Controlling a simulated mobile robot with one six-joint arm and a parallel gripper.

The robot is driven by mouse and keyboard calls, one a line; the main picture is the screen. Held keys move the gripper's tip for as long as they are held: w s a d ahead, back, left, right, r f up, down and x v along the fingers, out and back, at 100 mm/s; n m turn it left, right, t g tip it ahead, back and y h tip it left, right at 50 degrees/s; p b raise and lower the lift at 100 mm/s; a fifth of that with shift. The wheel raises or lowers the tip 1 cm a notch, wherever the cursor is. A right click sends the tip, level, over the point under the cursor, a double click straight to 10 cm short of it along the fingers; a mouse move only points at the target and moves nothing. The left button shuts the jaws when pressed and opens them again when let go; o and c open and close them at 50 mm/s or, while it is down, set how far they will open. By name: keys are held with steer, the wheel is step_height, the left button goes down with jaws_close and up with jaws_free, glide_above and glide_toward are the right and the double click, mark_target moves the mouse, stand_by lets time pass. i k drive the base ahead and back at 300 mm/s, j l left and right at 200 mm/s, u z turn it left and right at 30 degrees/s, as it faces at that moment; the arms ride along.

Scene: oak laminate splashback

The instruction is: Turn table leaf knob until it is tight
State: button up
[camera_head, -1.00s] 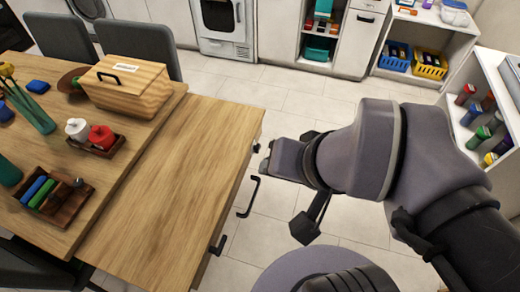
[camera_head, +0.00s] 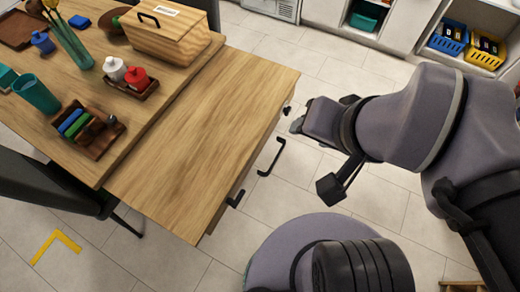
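The wooden table leaf (camera_head: 205,150) extends from the right side of the table. On its right edge, near the far corner, a small dark knob (camera_head: 287,110) sticks out. My gripper (camera_head: 297,124) is just right of the knob and points left at the leaf's edge. A small gap seems to show between them. Its fingers are small and dark here, and I cannot tell whether they are open.
On the table (camera_head: 95,168) stand a wooden bread box (camera_head: 165,35), a tray with white and red jars (camera_head: 133,90), a block holder (camera_head: 95,140) and a teal cup (camera_head: 37,93). A dark chair (camera_head: 50,185) is at left. Tiled floor is free between the leaf and my base.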

mark_target(287, 110)
steer(key=i+l+u, duration=0.1)
steer(key=l, duration=0.25)
steer(key=i+l+u, duration=0.1)
steer(key=l, duration=0.3)
steer(key=i+l, duration=0.25)
steer(key=l+u, duration=0.05)
steer(key=l, duration=0.05)
